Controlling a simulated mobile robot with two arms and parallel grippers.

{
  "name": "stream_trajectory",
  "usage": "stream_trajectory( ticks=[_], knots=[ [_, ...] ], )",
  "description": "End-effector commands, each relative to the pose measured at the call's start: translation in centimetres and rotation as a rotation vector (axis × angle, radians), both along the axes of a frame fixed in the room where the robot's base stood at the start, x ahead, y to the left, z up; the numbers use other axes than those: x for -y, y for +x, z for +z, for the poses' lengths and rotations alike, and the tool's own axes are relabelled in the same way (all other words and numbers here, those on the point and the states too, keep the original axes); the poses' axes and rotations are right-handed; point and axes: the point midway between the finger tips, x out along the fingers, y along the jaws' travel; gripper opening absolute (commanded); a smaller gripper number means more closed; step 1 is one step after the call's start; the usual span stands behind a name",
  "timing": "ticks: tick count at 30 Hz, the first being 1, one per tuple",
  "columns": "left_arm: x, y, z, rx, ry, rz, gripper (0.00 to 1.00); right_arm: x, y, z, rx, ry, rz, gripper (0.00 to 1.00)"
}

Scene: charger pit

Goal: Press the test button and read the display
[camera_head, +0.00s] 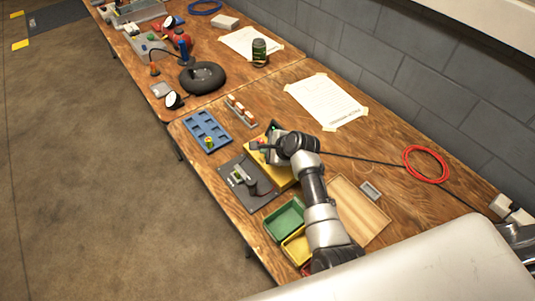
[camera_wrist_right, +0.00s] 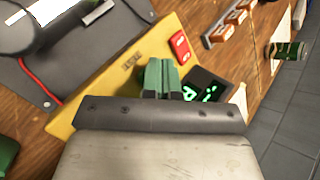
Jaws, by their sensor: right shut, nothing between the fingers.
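The yellow tester box (camera_head: 283,178) lies on the workbench, partly hidden under my right arm. In the right wrist view, its yellow face (camera_wrist_right: 88,108) fills the middle. A black display (camera_wrist_right: 211,90) with lit green characters sits at its right end, partly covered by my gripper, and I cannot make out the reading. A red switch-like part (camera_wrist_right: 180,47) with white marks sits on its upper edge. My right gripper (camera_wrist_right: 160,78) is shut and empty over the box, with green showing at its fingertips. I cannot tell whether it touches a button. My left gripper is out of view.
A dark mat (camera_head: 240,190) with a tool-like item lies left of the box. A blue tray (camera_head: 198,124) stands behind it, and green (camera_head: 285,219) and yellow bins stand in front. A red cable coil (camera_head: 447,165) lies at right. The wood around the paper sheet (camera_head: 325,102) is mostly clear.

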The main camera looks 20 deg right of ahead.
Motion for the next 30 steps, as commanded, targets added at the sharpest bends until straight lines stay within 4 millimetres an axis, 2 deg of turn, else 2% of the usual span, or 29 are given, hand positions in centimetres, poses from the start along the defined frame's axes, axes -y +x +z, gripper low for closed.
stream_trajectory(
  ticks=[23, 30],
  knots=[
    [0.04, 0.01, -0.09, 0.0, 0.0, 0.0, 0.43, -0.02, -0.03, -0.68, -0.001, 0.001, 0.0, 0.0],
    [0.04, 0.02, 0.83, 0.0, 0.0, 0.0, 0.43, -0.02, -0.04, 0.05, -0.002, 0.001, 0.0, 0.0]
  ],
)
